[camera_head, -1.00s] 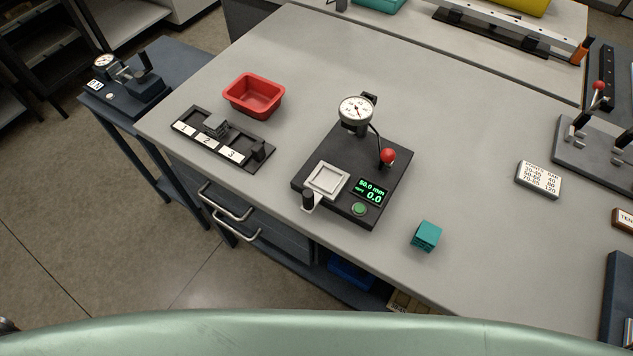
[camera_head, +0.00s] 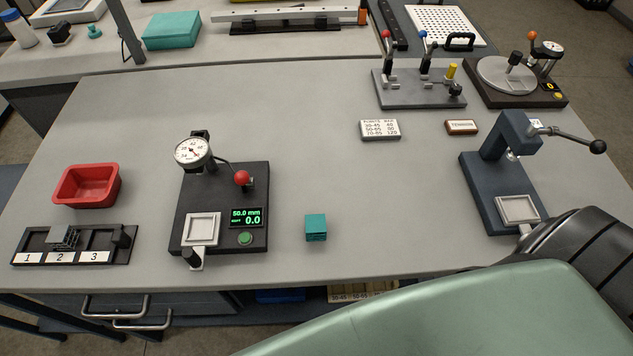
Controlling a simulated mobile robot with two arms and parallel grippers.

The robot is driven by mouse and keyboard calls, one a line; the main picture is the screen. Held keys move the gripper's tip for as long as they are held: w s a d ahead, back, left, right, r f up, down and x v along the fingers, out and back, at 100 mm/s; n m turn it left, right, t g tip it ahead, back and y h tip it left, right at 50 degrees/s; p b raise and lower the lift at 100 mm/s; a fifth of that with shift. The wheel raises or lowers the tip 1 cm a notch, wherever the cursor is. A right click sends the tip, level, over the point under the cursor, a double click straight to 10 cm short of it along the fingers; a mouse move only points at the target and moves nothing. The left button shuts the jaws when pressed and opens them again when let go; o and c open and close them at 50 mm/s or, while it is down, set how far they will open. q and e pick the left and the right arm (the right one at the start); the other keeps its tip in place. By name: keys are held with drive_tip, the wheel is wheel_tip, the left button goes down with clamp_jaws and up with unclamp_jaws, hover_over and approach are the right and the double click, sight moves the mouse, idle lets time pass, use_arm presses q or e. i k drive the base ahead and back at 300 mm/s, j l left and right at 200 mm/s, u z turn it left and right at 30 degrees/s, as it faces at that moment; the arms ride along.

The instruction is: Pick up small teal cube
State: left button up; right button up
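The small teal cube (camera_head: 316,228) sits on the grey workbench (camera_head: 300,110), near its front edge. It stands just right of the black gauge device with the green display and apart from it. Nothing holds it. Part of my arm shows at the lower right, but neither of my grippers is in the picture.
The black gauge device (camera_head: 225,187) with a red knob stands left of the cube. A red bin (camera_head: 88,185) and a numbered rack (camera_head: 75,245) are at the left. A blue lever press (camera_head: 490,180) stands at the right. The bench between cube and press is clear.

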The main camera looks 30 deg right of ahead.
sight(315, 224)
drive_tip(key=z, duration=0.75)
